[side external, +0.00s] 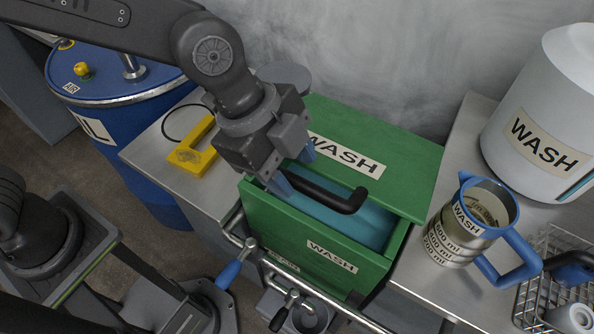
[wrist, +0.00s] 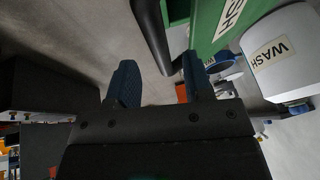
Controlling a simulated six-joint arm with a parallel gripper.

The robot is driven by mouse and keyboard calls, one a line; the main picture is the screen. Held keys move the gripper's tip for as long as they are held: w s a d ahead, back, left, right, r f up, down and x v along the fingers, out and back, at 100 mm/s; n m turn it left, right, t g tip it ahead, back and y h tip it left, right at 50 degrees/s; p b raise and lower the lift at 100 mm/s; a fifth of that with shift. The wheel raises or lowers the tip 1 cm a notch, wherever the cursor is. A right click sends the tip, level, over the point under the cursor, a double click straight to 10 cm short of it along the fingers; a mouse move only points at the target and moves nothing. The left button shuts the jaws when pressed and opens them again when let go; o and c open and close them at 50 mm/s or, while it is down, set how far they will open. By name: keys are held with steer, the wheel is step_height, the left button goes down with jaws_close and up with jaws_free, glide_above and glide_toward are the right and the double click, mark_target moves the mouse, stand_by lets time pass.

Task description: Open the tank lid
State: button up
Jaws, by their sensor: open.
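The green tank (side external: 300,225) carries WASH labels and stands at the bench's front edge. Its green lid (side external: 410,180) is partly open: a gap along the front shows a teal inside (side external: 350,220). The lid's black bar handle (side external: 335,197) reaches over this gap. My gripper (side external: 294,170) is at the handle's left end, its blue fingers open on either side of it. In the wrist view the handle (wrist: 152,35) shows between and beyond the open fingers (wrist: 160,82). Whether a finger touches the handle I cannot tell.
A metal jug with a blue handle (side external: 470,220) and a white WASH container (side external: 545,110) stand to the right, near a wire basket (side external: 555,265). A yellow bracket (side external: 194,150) and a blue drum (side external: 120,110) are left. A valve pipe (side external: 300,285) runs below the tank front.

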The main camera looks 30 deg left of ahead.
steer(key=shift+x, duration=1.2)
steer(key=shift+c, duration=0.3)
jaws_close()
